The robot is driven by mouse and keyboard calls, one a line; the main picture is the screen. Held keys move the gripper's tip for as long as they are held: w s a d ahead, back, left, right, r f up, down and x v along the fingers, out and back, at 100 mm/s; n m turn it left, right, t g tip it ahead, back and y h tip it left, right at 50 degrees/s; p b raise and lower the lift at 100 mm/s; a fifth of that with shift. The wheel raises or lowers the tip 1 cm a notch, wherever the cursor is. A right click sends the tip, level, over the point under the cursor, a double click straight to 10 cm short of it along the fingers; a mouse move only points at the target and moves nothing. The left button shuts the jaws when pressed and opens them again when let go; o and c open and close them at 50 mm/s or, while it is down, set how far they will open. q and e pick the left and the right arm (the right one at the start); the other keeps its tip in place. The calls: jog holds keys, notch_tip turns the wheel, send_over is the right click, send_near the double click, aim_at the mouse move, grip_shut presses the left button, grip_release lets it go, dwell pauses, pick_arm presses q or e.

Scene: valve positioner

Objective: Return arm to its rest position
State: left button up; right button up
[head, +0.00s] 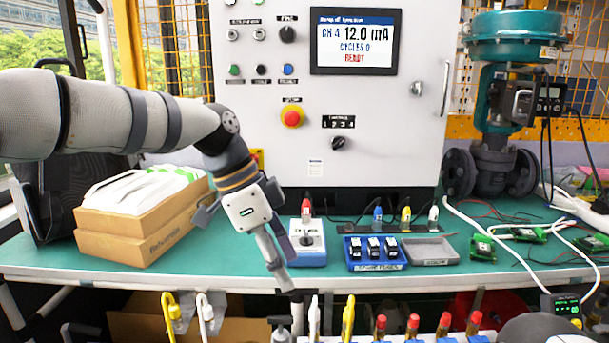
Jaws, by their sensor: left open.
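My left arm (100,115) comes in from the left and bends down over the bench. My left gripper (281,258) points down near the bench's front edge, open and empty, its fingers spread. It is just left of the small blue-and-white box (308,245) and seems apart from it; the exact gap is hard to judge. My right gripper does not show.
The green bench (200,270) carries a cardboard box (150,228) at left, a blue tray (375,262) with black parts, a grey tray (430,250), and green circuit boards (482,248). A control cabinet (265,130) stands behind. A teal valve (512,60) stands at right.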

pick_arm(q)
notch_tip(320, 180, down, 13)
jog(key=s+n+g, duration=0.1)
jog(key=s+n, duration=0.1)
jog(key=n, duration=0.1)
jog(key=s+a+f+n+p, duration=0.1)
jog(key=s+a+f+n, duration=0.15)
jog(key=s+f, duration=0.55)
jog(key=s+a+f+n+p, duration=0.1)
jog(key=s+f+n, duration=0.2)
jog(key=s+f, duration=0.45)
jog(key=s+a+n+y, duration=0.1)
jog(key=s+a+n, duration=0.1)
jog(key=s+a, duration=0.3)
jog(key=s+a+f+n+y+p, duration=0.1)
jog(key=s+a, duration=0.4)
jog(key=s, duration=0.7)
jog(key=s+a+n+g+y, duration=0.1)
jog(key=s+a+n+y, duration=0.1)
jog(key=s+a+n, duration=0.3)
jog(key=s, duration=0.4)
jog(key=shift+f, duration=0.15)
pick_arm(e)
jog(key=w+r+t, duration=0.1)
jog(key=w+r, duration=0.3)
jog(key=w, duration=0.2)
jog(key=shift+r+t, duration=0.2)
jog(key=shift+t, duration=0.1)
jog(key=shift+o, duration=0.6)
